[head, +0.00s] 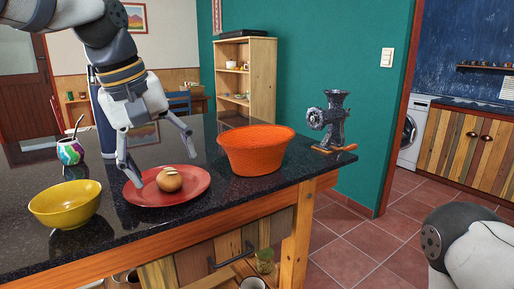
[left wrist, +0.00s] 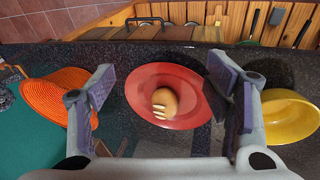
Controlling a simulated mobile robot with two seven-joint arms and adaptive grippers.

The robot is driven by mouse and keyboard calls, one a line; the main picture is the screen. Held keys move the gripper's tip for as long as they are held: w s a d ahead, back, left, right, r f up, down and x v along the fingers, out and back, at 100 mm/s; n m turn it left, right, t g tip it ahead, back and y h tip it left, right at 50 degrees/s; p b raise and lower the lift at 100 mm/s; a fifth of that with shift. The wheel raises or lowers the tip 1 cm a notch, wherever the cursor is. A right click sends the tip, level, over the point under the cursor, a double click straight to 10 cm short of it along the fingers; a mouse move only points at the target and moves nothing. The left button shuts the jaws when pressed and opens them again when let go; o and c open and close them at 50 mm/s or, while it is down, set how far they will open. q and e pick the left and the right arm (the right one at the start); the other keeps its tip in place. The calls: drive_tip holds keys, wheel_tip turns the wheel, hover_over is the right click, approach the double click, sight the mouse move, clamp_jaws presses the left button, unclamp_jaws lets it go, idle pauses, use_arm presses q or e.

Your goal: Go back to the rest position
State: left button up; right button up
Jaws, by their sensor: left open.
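My left gripper (head: 164,160) is open and empty above the dark counter, at the red plate. In the left wrist view its two fingers (left wrist: 160,103) stand wide apart on either side of the red plate (head: 150,194). A round brown bread roll (head: 169,180) with pale marks rests on the plate. The roll also shows between the fingers in the left wrist view (left wrist: 166,102), and it does not appear to be gripped. Part of my right arm shows at the lower right of the head view, but its gripper is out of the picture.
On the counter (head: 110,228) stand a yellow bowl (head: 66,205) left of the plate, an orange basket (head: 256,150) to its right, a patterned cup (head: 70,152) and a metal grinder (head: 331,120). A wooden shelf (head: 262,75) stands behind. Tiled floor lies open at right.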

use_arm(q)
drive_tip(key=s+f+m+g, duration=0.1)
drive_tip(key=s+f, duration=0.1)
drive_tip(key=f, duration=1.2)
drive_tip(key=s+f+m+g, duration=0.1)
drive_tip(key=s+f, duration=0.2)
drive_tip(key=f, duration=1.1)
drive_tip(key=s+a+f+m+g, duration=0.2)
drive_tip(key=s+f, duration=1.3)
drive_tip(key=s, duration=0.4)
drive_tip(key=s+a+f+y, duration=0.1)
drive_tip(key=s+a, duration=0.1)
drive_tip(key=s, duration=0.5)
drive_tip(key=s+a+m, duration=0.1)
drive_tip(key=s+a, duration=0.1)
drive_tip(key=s, duration=0.4)
drive_tip(key=shift+s+f+m+y, duration=0.3)
drive_tip(key=shift+s+f+y, duration=0.05)
drive_tip(key=shift+f+y, duration=0.05)
drive_tip(key=shift+a, duration=0.1)
